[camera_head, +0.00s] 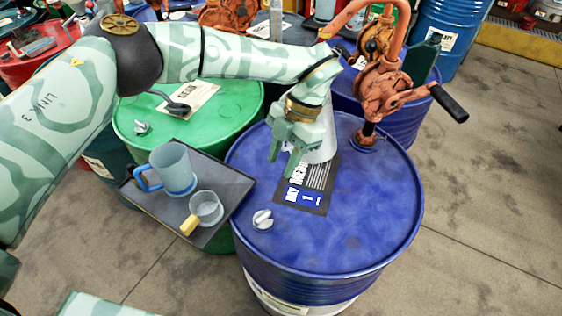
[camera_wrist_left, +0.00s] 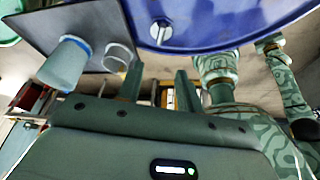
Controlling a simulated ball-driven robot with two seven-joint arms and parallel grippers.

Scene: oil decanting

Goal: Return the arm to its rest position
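My left arm (camera_head: 235,55) reaches in from the left over the drums. My left gripper (camera_head: 285,155) points down above the blue drum (camera_head: 370,225). Its two fingers stand apart with nothing between them, as the left wrist view (camera_wrist_left: 157,85) shows. A pale grey vessel (camera_head: 326,135), partly hidden, shows just behind the gripper on the blue drum. In the left wrist view, a patterned arm (camera_wrist_left: 288,90) of mine shows at the right. Its end is too small and dark to show whether a gripper there is open.
A dark tray (camera_head: 222,232) holds a blue-grey jug (camera_head: 173,168) and a small cup (camera_head: 206,206) with a yellow handle. An orange hand pump (camera_head: 382,90) rises from the blue drum. A green drum (camera_head: 235,110) stands at left. Floor is clear at right.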

